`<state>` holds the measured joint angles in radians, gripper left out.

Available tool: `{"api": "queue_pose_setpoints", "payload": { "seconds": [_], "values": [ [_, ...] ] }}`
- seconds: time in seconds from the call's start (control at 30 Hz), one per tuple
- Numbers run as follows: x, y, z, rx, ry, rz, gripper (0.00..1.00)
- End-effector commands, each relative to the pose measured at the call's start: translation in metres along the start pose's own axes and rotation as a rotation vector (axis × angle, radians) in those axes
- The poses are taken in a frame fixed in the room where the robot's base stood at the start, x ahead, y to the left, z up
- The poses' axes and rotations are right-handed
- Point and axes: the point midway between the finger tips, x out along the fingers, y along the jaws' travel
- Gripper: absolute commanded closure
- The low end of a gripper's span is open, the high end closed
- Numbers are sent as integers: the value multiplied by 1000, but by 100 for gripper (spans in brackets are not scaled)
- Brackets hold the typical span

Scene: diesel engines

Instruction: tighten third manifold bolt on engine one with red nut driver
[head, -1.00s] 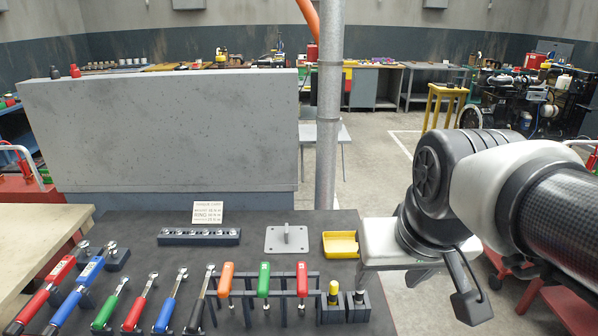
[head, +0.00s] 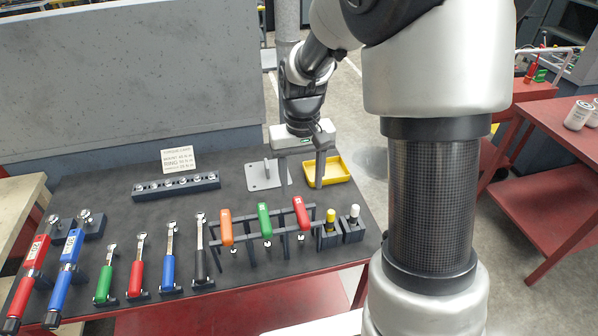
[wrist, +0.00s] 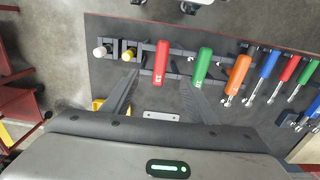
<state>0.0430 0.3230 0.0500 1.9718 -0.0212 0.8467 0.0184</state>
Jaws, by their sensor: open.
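The red nut driver (head: 301,213) stands upright in a dark rack on the tool bench, at the right end of a row after the orange driver (head: 226,226) and green driver (head: 265,220). In the wrist view the red nut driver (wrist: 161,66) lies ahead of and between my fingers. My gripper (head: 303,180) is open and empty above the back of the bench, behind the rack. It also shows in the wrist view (wrist: 155,95), fingers spread. No engine or manifold bolt can be made out in these views.
Yellow and white-capped tools (head: 342,222) stand in blocks right of the rack. Several wrenches (head: 138,268) stand to the left. A yellow tray (head: 335,170), a grey plate (head: 262,175) and a socket rail (head: 176,187) lie behind. A red cart (head: 545,190) stands at right.

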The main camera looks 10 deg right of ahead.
Motion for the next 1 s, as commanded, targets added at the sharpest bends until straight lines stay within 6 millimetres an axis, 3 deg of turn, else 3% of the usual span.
{"api": "queue_pose_setpoints", "payload": {
  "seconds": [1.0],
  "values": [
    [98, 0, 1, 0, -2, 0, 47]
  ]
}}
